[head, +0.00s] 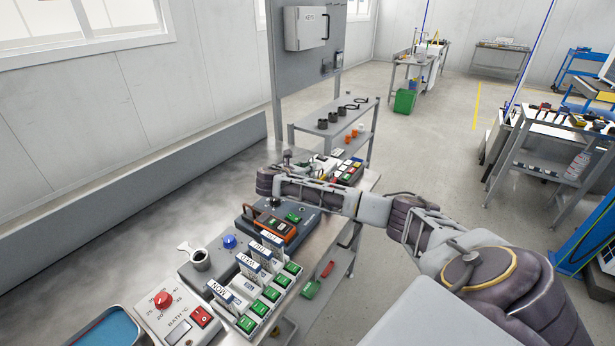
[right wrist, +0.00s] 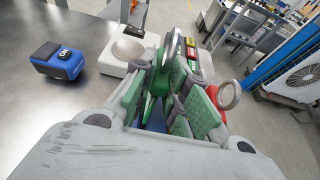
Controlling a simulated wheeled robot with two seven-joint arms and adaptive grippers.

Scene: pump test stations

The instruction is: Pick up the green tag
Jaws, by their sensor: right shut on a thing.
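In the right wrist view, my right gripper (right wrist: 172,88) is shut on a green thing (right wrist: 170,76), which I take to be the green tag. The fingers with their green pads hide much of it, so its full shape cannot be told. In the head view my right arm reaches across the bench from the right, its hand near the bench's far end; the fingers and the held tag are not clear there. My left gripper is not in view.
On the bench are a red-knobbed bath controller (head: 166,309), a rack of labelled cards with green blocks (head: 262,303) and an orange-handled device (head: 271,225). A blue-and-black block (right wrist: 58,62) and white round-dished holder (right wrist: 126,52) are near the right gripper. Bare bench lies left.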

